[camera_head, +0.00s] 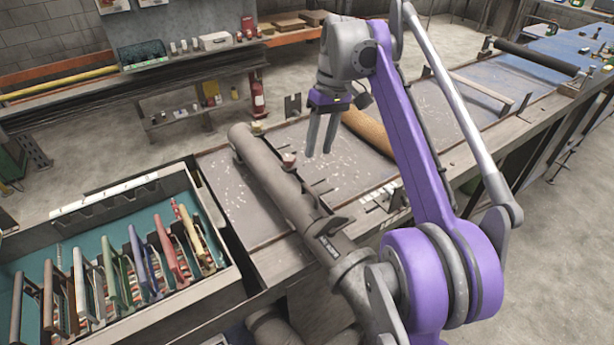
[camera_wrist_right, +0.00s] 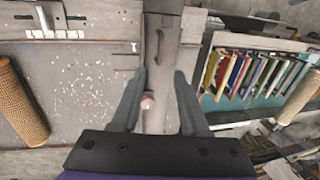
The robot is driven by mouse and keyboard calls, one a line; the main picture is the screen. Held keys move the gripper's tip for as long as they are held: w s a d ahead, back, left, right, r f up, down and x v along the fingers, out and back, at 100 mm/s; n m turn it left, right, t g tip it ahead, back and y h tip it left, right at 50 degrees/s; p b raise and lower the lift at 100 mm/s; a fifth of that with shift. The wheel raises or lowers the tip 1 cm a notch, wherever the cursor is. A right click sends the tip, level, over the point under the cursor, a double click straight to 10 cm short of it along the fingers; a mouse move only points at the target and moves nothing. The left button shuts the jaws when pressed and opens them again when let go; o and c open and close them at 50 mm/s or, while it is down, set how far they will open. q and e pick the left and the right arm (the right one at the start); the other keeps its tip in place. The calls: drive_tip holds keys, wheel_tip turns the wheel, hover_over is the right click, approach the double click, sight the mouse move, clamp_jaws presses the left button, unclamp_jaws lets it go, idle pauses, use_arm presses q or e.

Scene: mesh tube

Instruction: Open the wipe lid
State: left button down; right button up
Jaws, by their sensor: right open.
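My right gripper (camera_head: 320,152) hangs above the workbench with its fingers pointing down, open and empty. In the right wrist view its two fingers (camera_wrist_right: 160,75) stand apart. A long grey tube-like part (camera_head: 280,190) lies below and left of the gripper in the head view; a grey bar with a small handle (camera_wrist_right: 160,47) shows between and beyond the fingers in the wrist view. A small pinkish knob (camera_head: 288,160) stands beside the tube; a similar one (camera_wrist_right: 147,102) shows between the fingers. I cannot make out which part is the wipe lid. My left gripper is not in view.
A tan mesh roll (camera_head: 368,131) lies on the bench behind the gripper. A teal-lined tray (camera_head: 95,205) with several coloured handled tools stands at the left. A dark roller (camera_head: 536,56) lies at the far right. The speckled bench top (camera_head: 235,200) left of the tube is mostly clear.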

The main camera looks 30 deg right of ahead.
sight(309, 188)
drive_tip(key=f, duration=0.3)
drive_tip(key=a+f+b, duration=0.1)
drive_tip(key=f, duration=0.4)
drive_tip(key=shift+a+f, duration=0.55)
drive_tip(key=shift+f, duration=0.55)
clamp_jaws()
